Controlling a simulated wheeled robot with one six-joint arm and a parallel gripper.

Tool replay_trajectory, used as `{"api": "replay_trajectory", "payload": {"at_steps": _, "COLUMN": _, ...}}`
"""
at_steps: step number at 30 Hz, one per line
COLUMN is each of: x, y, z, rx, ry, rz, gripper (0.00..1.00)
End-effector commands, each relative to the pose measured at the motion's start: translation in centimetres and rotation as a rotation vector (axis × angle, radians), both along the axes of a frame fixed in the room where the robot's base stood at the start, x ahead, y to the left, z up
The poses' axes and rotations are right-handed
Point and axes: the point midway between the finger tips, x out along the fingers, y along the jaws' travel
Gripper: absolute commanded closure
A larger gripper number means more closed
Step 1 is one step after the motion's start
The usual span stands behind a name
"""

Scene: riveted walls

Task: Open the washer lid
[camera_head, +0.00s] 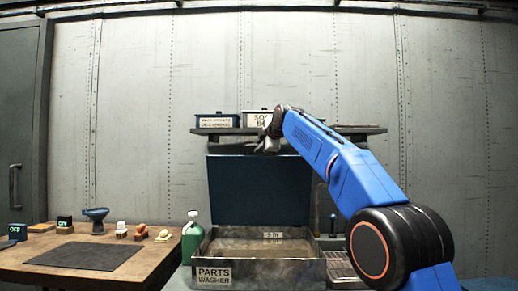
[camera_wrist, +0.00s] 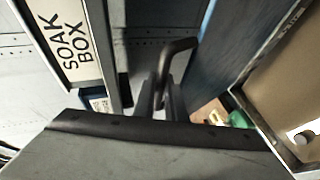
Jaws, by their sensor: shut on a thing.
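The washer lid (camera_head: 255,190) is a dark blue panel standing upright at the back of the parts washer (camera_head: 290,272). The washer is a metal basin, open at the top, with a front label. My gripper (camera_head: 270,143) is at the lid's upper edge, just under the shelf front. In the wrist view my gripper (camera_wrist: 166,95) is shut on the dark bent lid handle (camera_wrist: 182,47). The blue lid (camera_wrist: 226,50) shows beside the handle, with the basin to the right. The gripper's fingers hide part of the handle.
A wall shelf (camera_head: 355,131) with labelled boxes is close above and behind my gripper; the soak box (camera_wrist: 70,40) is near in the wrist view. A green bottle (camera_head: 192,238) stands left of the washer. A wooden table (camera_head: 150,262) with small items is at left.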

Motion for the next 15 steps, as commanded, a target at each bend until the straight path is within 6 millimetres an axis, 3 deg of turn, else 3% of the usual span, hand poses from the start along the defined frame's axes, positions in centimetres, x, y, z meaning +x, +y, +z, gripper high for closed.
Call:
{"api": "replay_trajectory", "payload": {"at_steps": 9, "x": 0.00, "y": -0.26, "z": 0.19, "rx": -0.001, "ry": -0.003, "rz": -0.003, "gripper": 1.00}}
{"api": "replay_trajectory", "payload": {"at_steps": 10, "x": 0.00, "y": -0.26, "z": 0.19, "rx": -0.001, "ry": -0.003, "rz": -0.003, "gripper": 0.82}}
{"api": "replay_trajectory", "payload": {"at_steps": 11, "x": -0.01, "y": -0.26, "z": 0.19, "rx": -0.001, "ry": -0.003, "rz": -0.003, "gripper": 0.75}}
{"api": "replay_trajectory", "payload": {"at_steps": 12, "x": -0.01, "y": -0.23, "z": 0.18, "rx": -0.001, "ry": -0.003, "rz": -0.003, "gripper": 0.71}}
{"api": "replay_trajectory", "payload": {"at_steps": 15, "x": 0.00, "y": -0.18, "z": 0.13, "rx": 0.000, "ry": -0.002, "rz": -0.002, "gripper": 0.71}}
